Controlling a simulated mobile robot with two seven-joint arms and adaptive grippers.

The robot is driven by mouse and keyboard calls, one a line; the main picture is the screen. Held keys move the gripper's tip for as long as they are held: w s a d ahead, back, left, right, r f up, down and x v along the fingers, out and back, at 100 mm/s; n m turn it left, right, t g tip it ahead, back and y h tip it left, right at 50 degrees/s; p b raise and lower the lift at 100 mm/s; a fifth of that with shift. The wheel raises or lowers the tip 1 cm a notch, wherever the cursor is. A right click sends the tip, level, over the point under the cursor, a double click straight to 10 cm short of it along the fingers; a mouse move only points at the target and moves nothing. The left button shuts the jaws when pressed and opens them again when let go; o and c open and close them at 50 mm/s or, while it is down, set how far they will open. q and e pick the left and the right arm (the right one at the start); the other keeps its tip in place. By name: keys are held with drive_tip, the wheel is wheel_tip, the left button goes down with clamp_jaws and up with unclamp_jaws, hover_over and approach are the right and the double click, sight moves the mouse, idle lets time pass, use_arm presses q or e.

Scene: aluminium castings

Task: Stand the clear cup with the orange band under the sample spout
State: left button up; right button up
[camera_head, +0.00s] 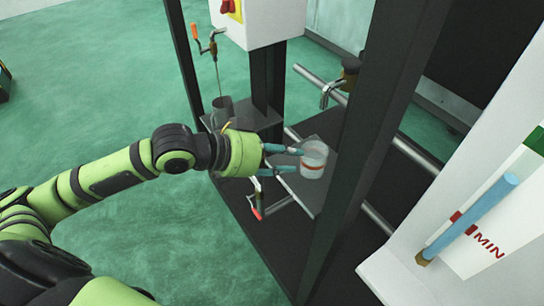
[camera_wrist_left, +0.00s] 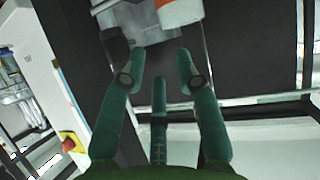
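The clear cup with the orange band (camera_head: 314,160) stands upright on a grey plate (camera_head: 312,196) by the dark frame. My left gripper (camera_head: 298,160) is at its left side, fingers pointing at it. In the left wrist view the gripper (camera_wrist_left: 163,62) is open, with nothing between its fingers. An orange and white part of the cup (camera_wrist_left: 180,12) shows beyond the fingertips, cut off by the top edge. A brass tap with a downturned metal spout (camera_head: 328,94) is above and behind the cup; I cannot tell whether it is the sample spout. My right gripper is out of view.
A dark upright post (camera_head: 372,125) stands just right of the cup. Another tap (camera_head: 211,46) runs a thin stream into a dark cup (camera_head: 222,110) at the left. A white panel with a blue tube (camera_head: 470,218) is at right.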

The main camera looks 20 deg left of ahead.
use_arm(q)
drive_tip(key=shift+b+v, duration=0.3)
drive_tip(key=shift+v, duration=1.4)
drive_tip(key=shift+d, duration=0.1)
